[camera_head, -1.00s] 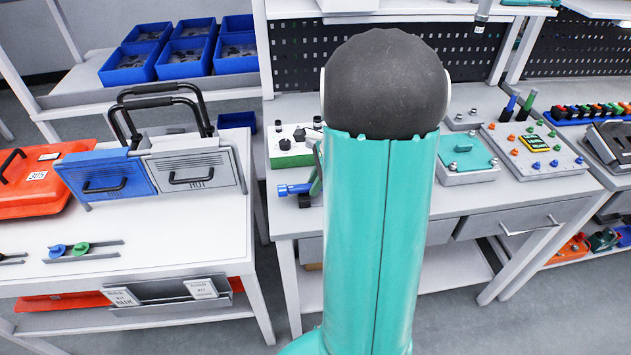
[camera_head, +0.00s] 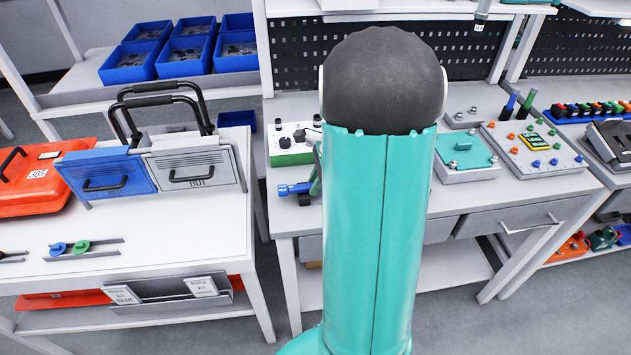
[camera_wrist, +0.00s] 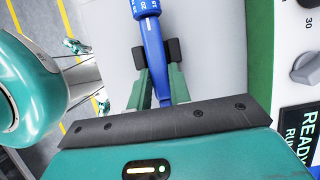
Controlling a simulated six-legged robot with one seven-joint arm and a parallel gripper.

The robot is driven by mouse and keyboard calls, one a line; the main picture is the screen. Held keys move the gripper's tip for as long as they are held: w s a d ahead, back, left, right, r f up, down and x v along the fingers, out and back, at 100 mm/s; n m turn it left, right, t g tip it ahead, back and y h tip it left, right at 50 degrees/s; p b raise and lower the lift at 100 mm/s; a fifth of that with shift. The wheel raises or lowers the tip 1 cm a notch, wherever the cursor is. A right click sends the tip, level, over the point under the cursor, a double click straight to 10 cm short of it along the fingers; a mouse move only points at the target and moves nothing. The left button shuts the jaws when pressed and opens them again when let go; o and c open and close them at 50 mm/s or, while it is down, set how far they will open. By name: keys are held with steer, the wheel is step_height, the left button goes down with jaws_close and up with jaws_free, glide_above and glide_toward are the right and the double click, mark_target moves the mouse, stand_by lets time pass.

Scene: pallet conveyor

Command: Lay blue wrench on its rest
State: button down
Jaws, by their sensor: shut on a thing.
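The blue wrench (camera_head: 291,188) is over the left front part of the middle bench, most of it hidden behind my arm in the head view. In the wrist view the blue wrench (camera_wrist: 155,45) runs lengthwise between the dark finger pads, with its thick, white-marked part at the top edge. My gripper (camera_wrist: 157,52) is shut on its narrower shaft; one green finger also shows in the head view (camera_head: 316,180). A small dark piece (camera_head: 304,199) shows just below the wrench; I cannot tell whether it is the rest or whether they touch.
A green-and-white control box (camera_head: 292,145) stands just behind the wrench; its panel (camera_wrist: 300,80) fills the right of the wrist view. A teal-lidded box (camera_head: 466,155) and button panel (camera_head: 538,150) are farther right. The left bench (camera_head: 190,235) holds blue and grey cases.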

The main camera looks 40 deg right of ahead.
steer(key=c, duration=1.2)
jaws_free()
steer(key=shift+f, duration=0.45)
steer(key=shift+s, duration=0.1)
steer(key=shift+d+r, duration=0.15)
steer(key=shift+r, duration=0.4)
steer(key=v, duration=1.3)
steer(key=shift+r, duration=0.3)
steer(key=a+r+n+h, duration=0.1)
steer(key=a+r+n, duration=0.1)
steer(key=a+n, duration=0.55)
steer(key=a+r+n+h, duration=0.1)
steer(key=a+r+n, duration=0.3)
steer(key=a, duration=0.7)
steer(key=s+a+n+t, duration=0.1)
steer(key=s+a+n, duration=0.3)
steer(key=a+n, duration=0.2)
steer(key=s+a+f+n+t+h, duration=0.1)
steer(key=s+a+n+t, duration=0.1)
steer(key=a+n, duration=0.4)
steer(key=shift+s+a+f+n+h, duration=0.3)
steer(key=shift+s+n, duration=0.35)
steer(key=shift+s, duration=0.2)
